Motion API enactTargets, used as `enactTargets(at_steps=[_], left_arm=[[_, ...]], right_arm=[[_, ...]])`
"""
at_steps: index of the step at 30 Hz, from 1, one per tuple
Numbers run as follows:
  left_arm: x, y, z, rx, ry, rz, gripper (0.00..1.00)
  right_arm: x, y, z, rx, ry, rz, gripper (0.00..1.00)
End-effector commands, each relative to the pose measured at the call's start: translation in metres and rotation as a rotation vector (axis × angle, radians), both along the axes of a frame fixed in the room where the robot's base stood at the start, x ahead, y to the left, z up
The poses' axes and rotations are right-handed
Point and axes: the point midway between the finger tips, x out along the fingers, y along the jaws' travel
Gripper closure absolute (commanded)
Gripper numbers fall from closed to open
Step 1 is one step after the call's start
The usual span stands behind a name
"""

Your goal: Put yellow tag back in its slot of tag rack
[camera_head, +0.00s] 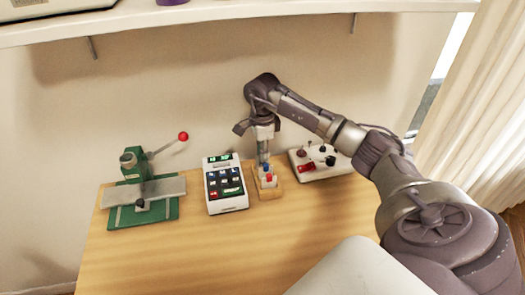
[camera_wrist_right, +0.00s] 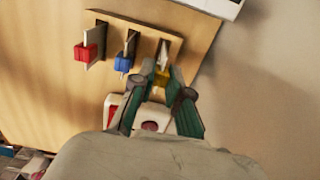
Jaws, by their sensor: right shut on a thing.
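The tag rack (camera_head: 270,193) is a small wooden block on the table between the keypad device and the control box. In the right wrist view, the rack (camera_wrist_right: 112,45) has dark slots in a row. A red tag (camera_wrist_right: 86,52) and a blue tag (camera_wrist_right: 123,63) stand in two of them. My right gripper (camera_wrist_right: 158,84) is shut on the yellow tag (camera_wrist_right: 162,77) at the third slot. I cannot tell how deep the tag sits. In the head view, my right gripper (camera_head: 264,158) points down over the rack's back end and the yellow tag is hidden.
The keypad device (camera_head: 226,184) stands close left of the rack. A white control box (camera_head: 321,161) with knobs and a red part is close on the right. A green lever press (camera_head: 143,190) is far left. The table's front (camera_head: 210,255) is clear. A shelf (camera_head: 230,18) hangs above.

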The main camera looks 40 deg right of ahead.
Motion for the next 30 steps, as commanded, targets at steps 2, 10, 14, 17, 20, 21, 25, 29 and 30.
enactTargets(at_steps=[2, 10, 14, 17, 20, 21, 25, 29, 30], left_arm=[[0.0000, 0.0000, -0.0030, 0.000, 0.000, 0.000, 1.00], [-0.0001, -0.0001, -0.0059, 0.000, 0.000, 0.000, 1.00], [0.0000, 0.0000, -0.0056, 0.000, 0.000, 0.000, 1.00], [0.0000, 0.0000, -0.0056, 0.000, 0.000, 0.000, 1.00], [0.0000, 0.0000, -0.0056, 0.000, 0.000, 0.000, 1.00], [-0.0001, 0.0000, -0.0056, 0.000, 0.000, 0.000, 1.00], [-0.0001, 0.0000, -0.0056, 0.000, 0.000, 0.000, 1.00], [-0.0012, 0.0013, -0.0057, 0.001, 0.001, 0.000, 1.00], [-0.0018, 0.0019, -0.0058, 0.002, 0.002, 0.001, 1.00]], right_arm=[[0.0001, -0.0003, -0.0035, 0.000, 0.000, -0.001, 1.00], [0.0001, -0.0003, -0.0079, 0.000, 0.000, -0.001, 1.00], [0.0000, -0.0002, -0.0076, 0.000, 0.000, -0.001, 1.00], [0.0000, -0.0002, -0.0075, 0.000, 0.000, 0.000, 0.76], [0.0000, -0.0003, -0.0076, 0.000, 0.000, 0.000, 0.60], [0.0000, -0.0003, -0.0075, 0.000, 0.000, 0.000, 0.55], [0.0000, -0.0002, -0.0076, 0.000, 0.000, 0.000, 0.55], [0.0000, -0.0002, -0.0072, 0.000, -0.001, 0.000, 0.55], [0.0002, -0.0003, -0.0060, 0.000, -0.001, 0.000, 0.55]])
